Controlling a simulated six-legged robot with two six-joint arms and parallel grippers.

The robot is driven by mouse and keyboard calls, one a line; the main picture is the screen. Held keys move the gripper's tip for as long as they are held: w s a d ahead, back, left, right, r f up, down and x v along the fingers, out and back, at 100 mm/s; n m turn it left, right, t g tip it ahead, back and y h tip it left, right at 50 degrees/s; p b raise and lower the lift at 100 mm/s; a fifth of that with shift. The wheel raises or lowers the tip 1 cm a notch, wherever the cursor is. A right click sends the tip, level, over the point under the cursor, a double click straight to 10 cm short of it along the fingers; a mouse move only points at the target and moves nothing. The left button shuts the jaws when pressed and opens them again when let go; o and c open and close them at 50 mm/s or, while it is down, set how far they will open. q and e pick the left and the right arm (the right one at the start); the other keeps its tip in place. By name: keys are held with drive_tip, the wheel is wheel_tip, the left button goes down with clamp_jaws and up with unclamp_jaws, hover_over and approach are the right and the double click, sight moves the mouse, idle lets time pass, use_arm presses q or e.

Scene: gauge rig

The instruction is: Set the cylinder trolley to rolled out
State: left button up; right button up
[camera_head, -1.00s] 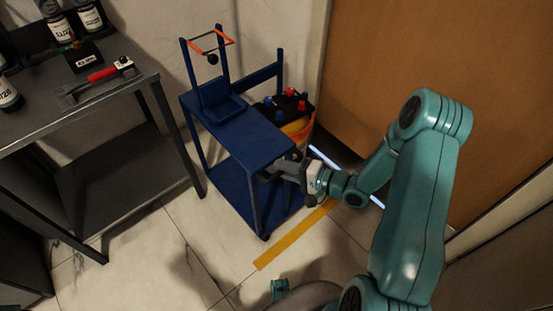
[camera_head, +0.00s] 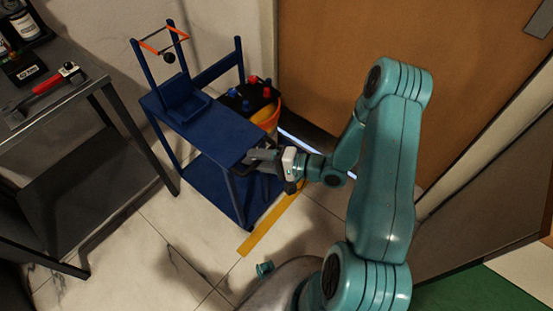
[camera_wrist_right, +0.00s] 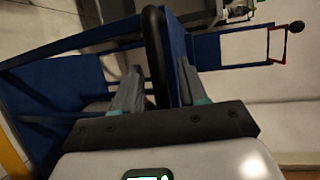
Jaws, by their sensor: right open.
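The cylinder trolley (camera_head: 205,132) is a blue two-shelf frame with tall posts, standing upright on the tiled floor. An orange loop with a black ball (camera_head: 168,57) is at its raised back. My right gripper (camera_head: 252,160) is at the trolley's near right end, around top-shelf height. In the right wrist view, its open fingers (camera_wrist_right: 160,75) lie on either side of a black bar handle (camera_wrist_right: 154,45) beside the blue trolley panel (camera_wrist_right: 65,90). I cannot tell whether the fingers touch the bar. My left gripper is not in view.
A dark metal table (camera_head: 60,115) with a red-handled tool (camera_head: 48,83) stands left of the trolley. A black box with red and blue knobs (camera_head: 240,98) and an orange bucket (camera_head: 268,116) are behind it. A yellow floor strip (camera_head: 265,225) lies in front. A brown door (camera_head: 325,75) is behind.

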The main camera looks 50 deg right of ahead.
drive_tip(key=p+v, duration=0.3)
drive_tip(key=v, duration=1.3)
drive_tip(key=shift+s+d, duration=0.1)
